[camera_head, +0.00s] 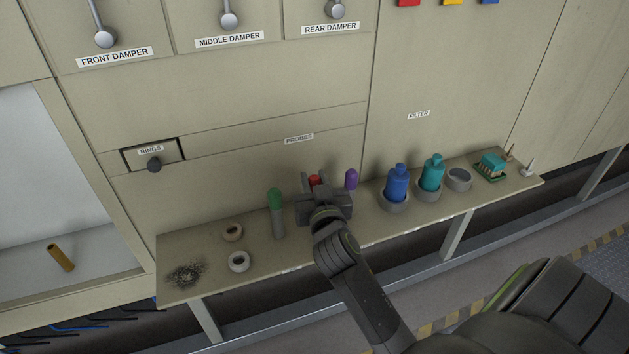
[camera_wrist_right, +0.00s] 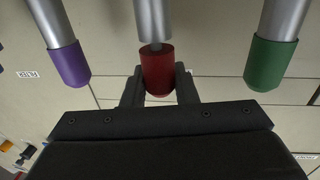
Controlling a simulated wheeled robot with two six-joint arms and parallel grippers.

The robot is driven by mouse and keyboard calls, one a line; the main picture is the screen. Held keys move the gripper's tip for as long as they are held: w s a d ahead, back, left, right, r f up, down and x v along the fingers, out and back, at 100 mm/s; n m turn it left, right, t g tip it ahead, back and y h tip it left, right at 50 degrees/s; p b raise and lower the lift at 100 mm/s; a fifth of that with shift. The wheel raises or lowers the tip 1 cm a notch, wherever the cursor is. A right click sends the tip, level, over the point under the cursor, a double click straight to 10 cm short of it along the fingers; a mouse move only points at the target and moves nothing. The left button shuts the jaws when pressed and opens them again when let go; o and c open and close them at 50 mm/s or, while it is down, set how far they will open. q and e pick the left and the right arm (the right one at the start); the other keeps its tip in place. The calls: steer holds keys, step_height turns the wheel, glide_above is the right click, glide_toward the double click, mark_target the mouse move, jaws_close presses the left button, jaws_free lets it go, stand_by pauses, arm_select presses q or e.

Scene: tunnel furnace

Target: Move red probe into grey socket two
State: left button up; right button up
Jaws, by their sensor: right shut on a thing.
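The red probe shows as a red cap (camera_head: 315,180) at the shelf's back, mostly hidden behind my right gripper (camera_head: 315,190). In the right wrist view the red cap (camera_wrist_right: 157,72) sits between the two dark fingers of my right gripper (camera_wrist_right: 158,85), which is shut on it. A thin rod joins the cap to a grey cylinder (camera_wrist_right: 154,20). A green-capped probe (camera_head: 276,205) stands to the left and a purple-capped one (camera_head: 351,179) to the right. I cannot tell which part is grey socket two. My left gripper is not in view.
Blue (camera_head: 397,184) and teal (camera_head: 432,174) bottles stand in grey rings on the shelf (camera_head: 200,255), right of my gripper. An empty grey cup (camera_head: 459,179) is beside them. Two loose rings (camera_head: 232,231) and dark grit (camera_head: 186,275) lie at the left.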

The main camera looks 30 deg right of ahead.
steer(key=shift+f, duration=0.3)
steer(key=o, duration=1.1)
steer(key=shift+s, duration=0.1)
steer(key=v, duration=0.7)
steer(key=shift+p, duration=0.35)
